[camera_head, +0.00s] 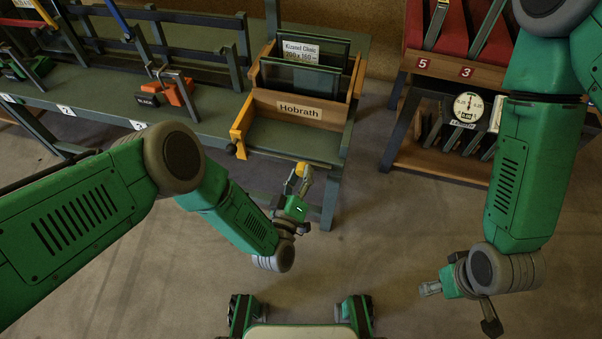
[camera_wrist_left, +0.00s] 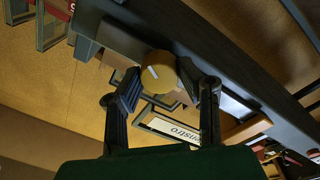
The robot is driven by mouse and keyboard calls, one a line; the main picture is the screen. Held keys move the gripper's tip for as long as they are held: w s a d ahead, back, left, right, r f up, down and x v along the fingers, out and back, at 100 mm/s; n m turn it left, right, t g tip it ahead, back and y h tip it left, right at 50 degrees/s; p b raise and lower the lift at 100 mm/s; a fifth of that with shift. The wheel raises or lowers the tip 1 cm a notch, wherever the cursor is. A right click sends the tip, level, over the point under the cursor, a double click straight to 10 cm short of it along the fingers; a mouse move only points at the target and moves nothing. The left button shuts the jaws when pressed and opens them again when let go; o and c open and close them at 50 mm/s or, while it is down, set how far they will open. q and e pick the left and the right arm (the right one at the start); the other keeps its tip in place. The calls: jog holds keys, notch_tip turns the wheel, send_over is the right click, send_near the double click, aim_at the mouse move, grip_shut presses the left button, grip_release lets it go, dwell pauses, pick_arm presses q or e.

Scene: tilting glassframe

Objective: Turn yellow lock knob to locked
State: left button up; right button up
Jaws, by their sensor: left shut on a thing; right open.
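The yellow lock knob (camera_head: 301,169) is at the front edge of the green bench, with my left gripper (camera_head: 300,180) around it. In the left wrist view the round knob (camera_wrist_left: 158,74) has a pale line across its face, tilted from upright. The fingers of my left gripper (camera_wrist_left: 168,92) are on both sides of it, shut on it. The fingers hide part of the knob's sides, and I cannot read any lock marking. My right gripper (camera_head: 460,306) is open and empty, low at the right, above bare floor.
On the bench (camera_head: 205,128) stands a wooden frame with a "Hobrath" label (camera_head: 300,108) and a "Kosnel Clinic" card (camera_head: 300,52). Orange and black clamps (camera_head: 174,92) lie to its left. A numbered rack (camera_head: 440,66) with a dial gauge (camera_head: 468,107) stands at the right. Floor between is clear.

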pick_arm(q)
jog(key=o, duration=1.1)
jog(key=shift+s+f, duration=0.1)
jog(key=shift+f, duration=0.2)
jog(key=shift+o, duration=0.2)
jog(key=shift+d+r, duration=0.1)
jog(key=v, duration=0.7)
jog(key=shift+s, duration=0.2)
